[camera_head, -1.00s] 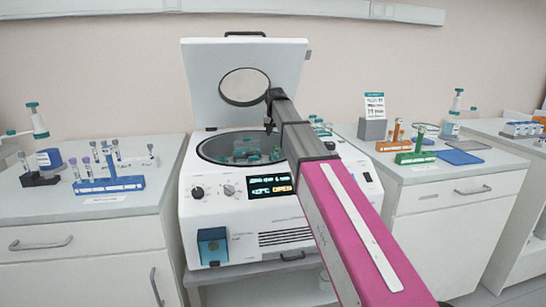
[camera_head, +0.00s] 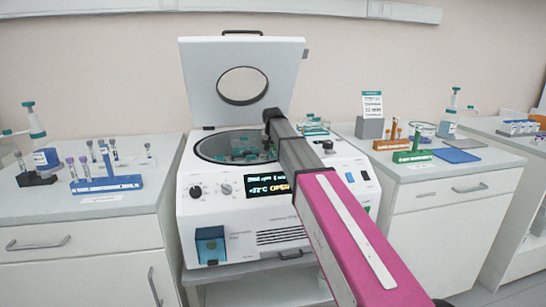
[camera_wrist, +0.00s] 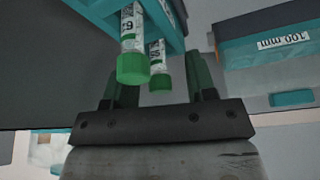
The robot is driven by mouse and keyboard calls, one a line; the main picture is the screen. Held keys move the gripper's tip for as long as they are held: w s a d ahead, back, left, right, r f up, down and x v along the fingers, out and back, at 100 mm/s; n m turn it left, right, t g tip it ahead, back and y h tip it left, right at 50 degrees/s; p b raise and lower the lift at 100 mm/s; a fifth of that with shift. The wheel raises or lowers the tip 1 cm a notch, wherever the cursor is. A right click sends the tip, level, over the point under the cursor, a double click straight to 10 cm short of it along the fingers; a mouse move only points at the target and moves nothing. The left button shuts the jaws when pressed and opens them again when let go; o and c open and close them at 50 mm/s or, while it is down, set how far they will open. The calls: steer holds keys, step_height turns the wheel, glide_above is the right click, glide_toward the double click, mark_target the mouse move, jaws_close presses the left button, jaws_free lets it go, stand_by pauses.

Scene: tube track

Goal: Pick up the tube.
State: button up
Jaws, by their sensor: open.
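In the wrist view, two tubes with green caps hang in a teal holder, the nearer tube (camera_wrist: 132,62) and the farther tube (camera_wrist: 158,70). Both have white labels with dark print. In the head view, my arm's end reaches over the open centrifuge bowl (camera_head: 202,150), which has teal holders (camera_head: 238,154) inside. My fingertips are hard to make out there, and the individual tubes are too small to tell apart.
The centrifuge's raised lid (camera_head: 205,80) stands behind my arm. A blue rack with tubes (camera_head: 108,184) is on the left counter. Orange (camera_head: 388,144) and green (camera_head: 412,157) racks are on the right counter. A teal block marked 100 mm (camera_wrist: 265,50) is close beside my gripper.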

steer(key=c, duration=0.8)
step_height(320, 180, up, 10)
steer(key=shift+r, duration=0.1)
steer(key=shift+r, duration=0.1)
step_height(320, 180, up, 4)
steer(key=shift+r, duration=0.2)
stand_by(0.7)
